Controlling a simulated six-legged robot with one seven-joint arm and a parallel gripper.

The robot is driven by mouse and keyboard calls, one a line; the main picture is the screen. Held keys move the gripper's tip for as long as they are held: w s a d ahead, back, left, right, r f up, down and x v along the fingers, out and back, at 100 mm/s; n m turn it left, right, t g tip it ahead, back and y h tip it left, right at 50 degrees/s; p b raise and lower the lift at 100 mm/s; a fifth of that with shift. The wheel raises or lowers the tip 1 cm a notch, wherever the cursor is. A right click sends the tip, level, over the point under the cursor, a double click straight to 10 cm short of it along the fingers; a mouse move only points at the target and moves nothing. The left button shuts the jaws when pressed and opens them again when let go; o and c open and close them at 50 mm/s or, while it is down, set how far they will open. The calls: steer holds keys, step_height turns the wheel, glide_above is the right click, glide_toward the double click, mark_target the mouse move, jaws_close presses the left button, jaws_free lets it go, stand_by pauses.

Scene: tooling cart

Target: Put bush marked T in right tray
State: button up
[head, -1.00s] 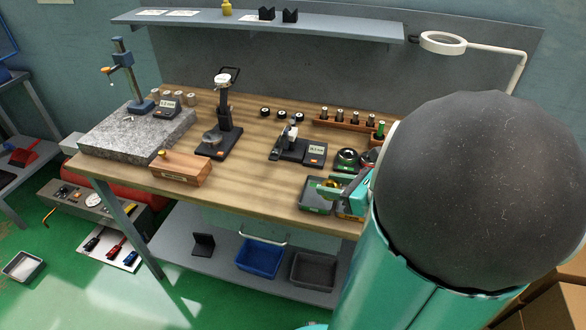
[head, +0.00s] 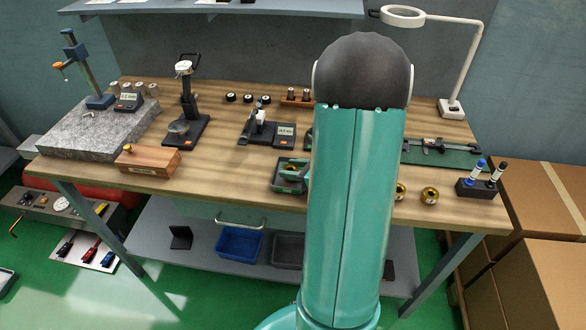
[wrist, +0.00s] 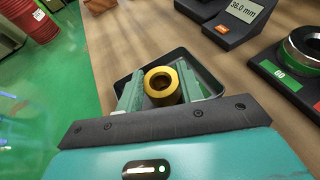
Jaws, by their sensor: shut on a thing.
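My gripper (wrist: 160,92) is shut on a brass bush (wrist: 162,76), a ring with a dark bore seen from above in the wrist view. Its mark cannot be read. The bush is over or inside a dark tray (wrist: 208,84); I cannot tell if it touches the floor. In the head view this tray (head: 284,189) is at the bench's front edge, and my gripper (head: 293,171) is at it, partly hidden. My arm hides the bench to its right, where another tray may stand. Two brass bushes (head: 429,195) stand right of my arm.
A gauge with a display (head: 284,131) stands behind the tray. A ring gauge on a green-labelled block (wrist: 300,50) is close right in the wrist view. A marker holder (head: 478,187) stands at the right bench end. A wooden box (head: 150,160) is to the left.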

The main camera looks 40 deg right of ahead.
steer(key=shift+f, duration=0.15)
steer(key=o, duration=1.2)
